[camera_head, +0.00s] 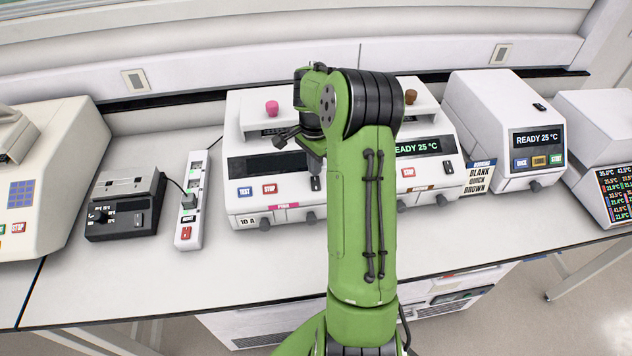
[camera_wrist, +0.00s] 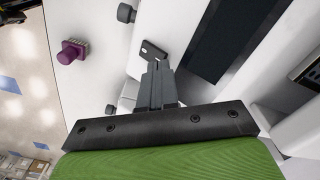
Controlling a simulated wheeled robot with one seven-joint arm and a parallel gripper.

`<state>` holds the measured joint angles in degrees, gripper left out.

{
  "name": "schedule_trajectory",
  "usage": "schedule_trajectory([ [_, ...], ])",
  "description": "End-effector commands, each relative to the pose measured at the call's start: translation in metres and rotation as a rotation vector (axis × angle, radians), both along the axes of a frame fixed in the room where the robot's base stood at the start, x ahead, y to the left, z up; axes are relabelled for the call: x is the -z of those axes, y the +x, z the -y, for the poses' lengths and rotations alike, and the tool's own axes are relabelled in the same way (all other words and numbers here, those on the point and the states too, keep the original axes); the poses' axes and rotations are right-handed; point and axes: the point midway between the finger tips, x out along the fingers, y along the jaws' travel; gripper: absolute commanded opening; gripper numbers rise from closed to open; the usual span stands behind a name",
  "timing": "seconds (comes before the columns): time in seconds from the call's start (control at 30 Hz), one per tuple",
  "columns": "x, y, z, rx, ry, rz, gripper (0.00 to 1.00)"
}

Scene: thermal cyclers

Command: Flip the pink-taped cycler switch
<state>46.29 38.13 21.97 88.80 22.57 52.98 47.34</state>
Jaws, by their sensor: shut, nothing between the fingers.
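The pink-taped cycler (camera_head: 262,190) is the left unit of a white double machine, with a pink label (camera_head: 285,206) on its lower front. Its display is dark. Its small black switch (camera_head: 315,184) sits at the right of its front panel, beside my arm. In the wrist view, a black switch (camera_wrist: 153,50) shows just beyond the fingertips of my gripper (camera_wrist: 157,66). The gripper is shut and empty, with its tips very close to the switch; I cannot tell whether they touch. In the head view my arm hides most of the gripper.
The right unit's display (camera_head: 417,147) reads READY 25 °C. Another cycler (camera_head: 500,130) stands to the right. A power strip (camera_head: 191,205) and a black device (camera_head: 125,205) stand left. A purple block (camera_wrist: 72,51) shows in the wrist view.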

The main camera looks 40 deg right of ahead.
Motion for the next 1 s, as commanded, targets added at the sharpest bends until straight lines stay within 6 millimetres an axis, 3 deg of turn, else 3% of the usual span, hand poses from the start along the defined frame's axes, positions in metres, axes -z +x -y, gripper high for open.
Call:
schedule_trajectory([
  [1.0, 0.0078, 0.0000, -0.0001, 0.000, 0.000, 0.000, 0.00],
])
